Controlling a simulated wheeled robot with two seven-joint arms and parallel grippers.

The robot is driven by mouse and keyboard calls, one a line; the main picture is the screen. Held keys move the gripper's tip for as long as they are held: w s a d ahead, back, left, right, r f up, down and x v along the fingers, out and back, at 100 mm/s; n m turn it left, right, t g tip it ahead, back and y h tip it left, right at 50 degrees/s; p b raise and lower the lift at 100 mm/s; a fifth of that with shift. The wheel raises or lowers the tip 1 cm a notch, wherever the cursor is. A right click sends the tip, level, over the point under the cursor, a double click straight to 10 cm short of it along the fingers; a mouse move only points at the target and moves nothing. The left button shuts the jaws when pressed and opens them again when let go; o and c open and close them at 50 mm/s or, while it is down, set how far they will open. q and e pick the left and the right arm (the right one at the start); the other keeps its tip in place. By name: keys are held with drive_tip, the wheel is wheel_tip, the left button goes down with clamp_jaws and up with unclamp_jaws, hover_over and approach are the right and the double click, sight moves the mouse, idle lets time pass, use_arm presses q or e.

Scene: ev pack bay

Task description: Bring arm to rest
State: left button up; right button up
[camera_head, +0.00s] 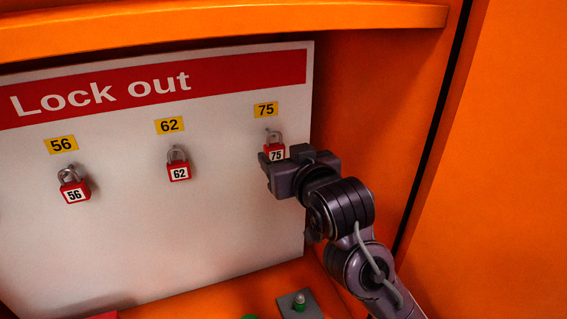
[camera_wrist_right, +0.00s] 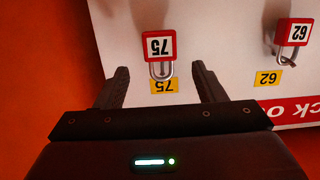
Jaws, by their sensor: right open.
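My right arm comes in from the lower right in the head view. Its gripper (camera_head: 266,174) is at the lower side of the red padlock 75 (camera_head: 276,153), which hangs on the lock-out board (camera_head: 235,225). In the right wrist view the two fingers of my right gripper (camera_wrist_right: 162,82) are spread apart, with the padlock 75 (camera_wrist_right: 159,46) showing beyond and between them, its shackle toward the yellow 75 label (camera_wrist_right: 164,86). Nothing is visibly held. Whether a finger touches the padlock is unclear. My left gripper is not in view.
Red padlocks 62 (camera_head: 179,171) and 56 (camera_head: 74,190) hang to the left on the board. An orange ledge (camera_head: 220,16) juts out above, and an orange wall (camera_head: 500,170) stands at right. A grey block with a knob (camera_head: 299,304) sits below on the orange shelf.

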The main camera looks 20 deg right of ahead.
drive_tip(key=shift+s+d, duration=0.1)
drive_tip(key=shift+s, duration=0.05)
drive_tip(key=shift+f, duration=0.2)
drive_tip(key=s+f+g, duration=0.3)
drive_tip(key=f, duration=0.4)
drive_tip(key=s+f+g, duration=0.2)
drive_tip(key=f, duration=0.6)
drive_tip(key=s+d+f+n+g, duration=0.15)
drive_tip(key=s+f+g, duration=0.55)
drive_tip(key=s+f, duration=0.95)
wheel_tip(320, 180, down, 32)
drive_tip(key=s+g+b, duration=0.1)
drive_tip(key=g+b, duration=0.1)
drive_tip(key=b, duration=0.1)
use_arm(q)
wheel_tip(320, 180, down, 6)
drive_tip(key=b, duration=0.2)
drive_tip(key=shift+b, duration=0.4)
use_arm(e)
drive_tip(key=s+d+f, duration=0.1)
drive_tip(key=s+f, duration=0.9)
drive_tip(key=s+d+f, duration=0.2)
drive_tip(key=s+f, duration=0.8)
drive_tip(key=f, duration=0.1)
drive_tip(key=shift+d+g+h, duration=0.25)
drive_tip(key=shift+g+h, duration=0.05)
drive_tip(key=shift+g, duration=0.1)
